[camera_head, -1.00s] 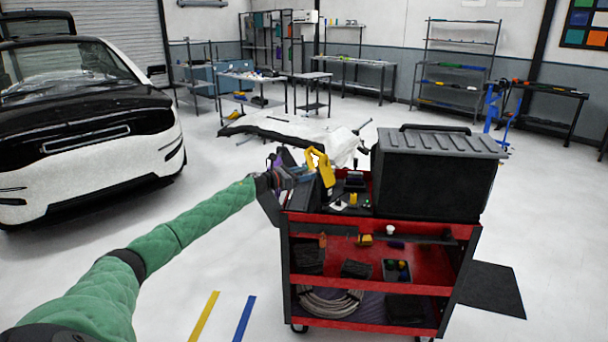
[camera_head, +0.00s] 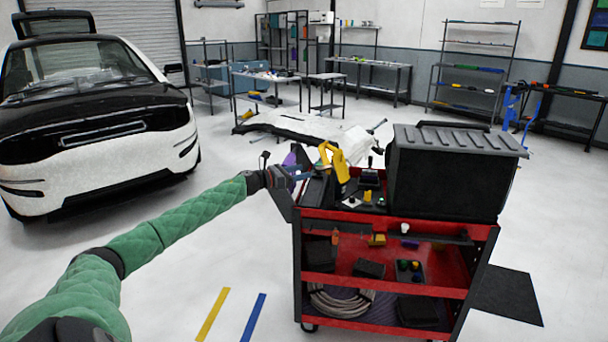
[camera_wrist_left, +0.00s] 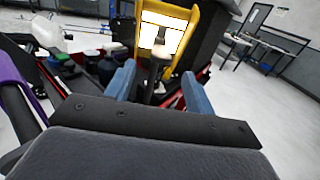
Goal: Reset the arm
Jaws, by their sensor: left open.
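My left arm reaches in from the left in the head view, in a green quilted sleeve. My left gripper (camera_head: 298,174) is at the left edge of the red and black tool cart (camera_head: 398,285). Its two blue fingers are apart in the left wrist view (camera_wrist_left: 157,92), and nothing is clearly held between them. A yellow tool (camera_head: 338,162) stands just beyond the fingers on the cart top; it also shows in the left wrist view (camera_wrist_left: 193,22). Whether the fingers touch anything is not clear. My right gripper is not in view.
A large black case (camera_head: 450,172) sits on the cart's right side. A white and black car (camera_head: 90,130) stands at the left. A low bench with a white panel (camera_head: 300,128) is behind the cart. Floor between car and cart is clear, with yellow and blue strips.

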